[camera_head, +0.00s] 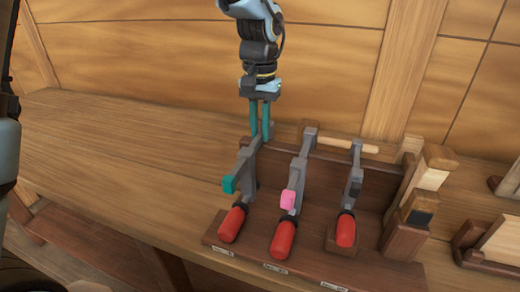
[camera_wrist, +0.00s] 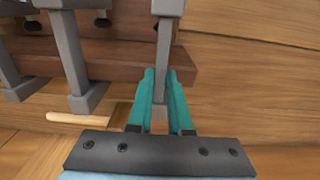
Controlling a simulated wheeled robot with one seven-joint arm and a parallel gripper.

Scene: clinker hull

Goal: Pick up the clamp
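Three grey clamps with red handles stand in a dark wooden rack. The left clamp (camera_head: 246,172) has a teal pad, the middle clamp (camera_head: 298,177) a pink pad, and the right clamp (camera_head: 354,182) a dark one. My gripper (camera_head: 260,138) points down at the top end of the left clamp. In the wrist view, its two teal fingers (camera_wrist: 161,75) stand close on either side of a grey clamp bar (camera_wrist: 164,50). Whether they press on the bar is too fine to tell. The clamp is still at its place in the rack.
The wooden rack (camera_head: 300,270) has small labels along its front edge. A light dowel (camera_head: 347,145) sticks out behind the clamps. Wooden blocks (camera_head: 408,225) stand close to the right. The bench (camera_head: 120,150) is clear to the left, with a plank wall behind.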

